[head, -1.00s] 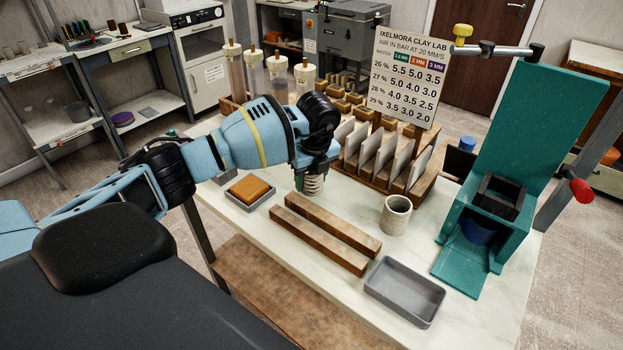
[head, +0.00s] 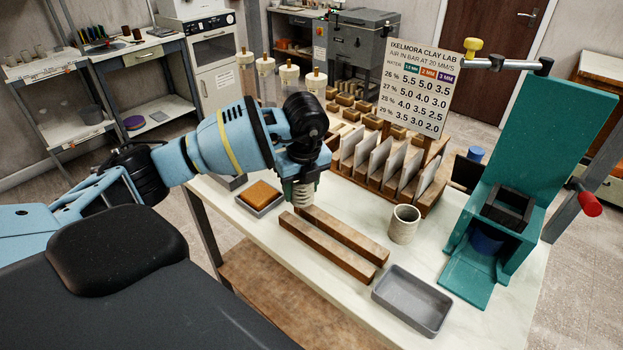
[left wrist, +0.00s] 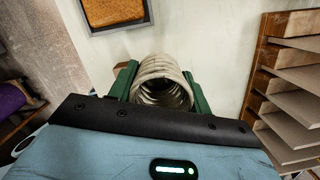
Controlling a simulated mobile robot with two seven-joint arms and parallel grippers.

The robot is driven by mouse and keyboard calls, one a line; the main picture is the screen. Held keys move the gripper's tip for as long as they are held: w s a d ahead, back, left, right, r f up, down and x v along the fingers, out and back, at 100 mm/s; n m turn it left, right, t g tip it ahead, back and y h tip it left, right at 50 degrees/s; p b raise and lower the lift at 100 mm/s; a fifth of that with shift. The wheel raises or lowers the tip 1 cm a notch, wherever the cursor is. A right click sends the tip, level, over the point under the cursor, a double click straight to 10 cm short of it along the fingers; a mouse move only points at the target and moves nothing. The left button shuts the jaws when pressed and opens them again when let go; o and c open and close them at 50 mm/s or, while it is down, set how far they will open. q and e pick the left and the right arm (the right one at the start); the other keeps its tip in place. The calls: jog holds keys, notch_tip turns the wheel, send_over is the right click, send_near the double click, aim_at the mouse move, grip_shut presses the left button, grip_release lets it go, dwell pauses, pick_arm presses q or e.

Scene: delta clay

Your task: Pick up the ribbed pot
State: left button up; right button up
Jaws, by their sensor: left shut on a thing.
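The ribbed pot (head: 304,194) is a small, pale grey-beige cylinder with ridges around it. My left gripper (head: 300,188) is shut on it, with the green fingers on either side. In the head view the pot is just behind the far ends of two wooden bars and partly hidden by the gripper. In the left wrist view the pot (left wrist: 162,82) lies between the green fingers, its dark opening showing. I cannot tell how far its base is from the table. My right gripper is not in view.
The pale table (head: 345,290) holds wooden bars (head: 330,250), a sponge tray (head: 262,205), a plain grey pot (head: 404,224), an empty grey tray (head: 412,302), a rack of upright slabs (head: 385,170) and a teal press (head: 490,270). A sign (head: 419,88) stands behind the rack.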

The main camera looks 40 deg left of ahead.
pick_arm(q)
jog(key=s, duration=0.9)
jog(key=shift+a+r, duration=0.35)
jog(key=shift+r, duration=0.05)
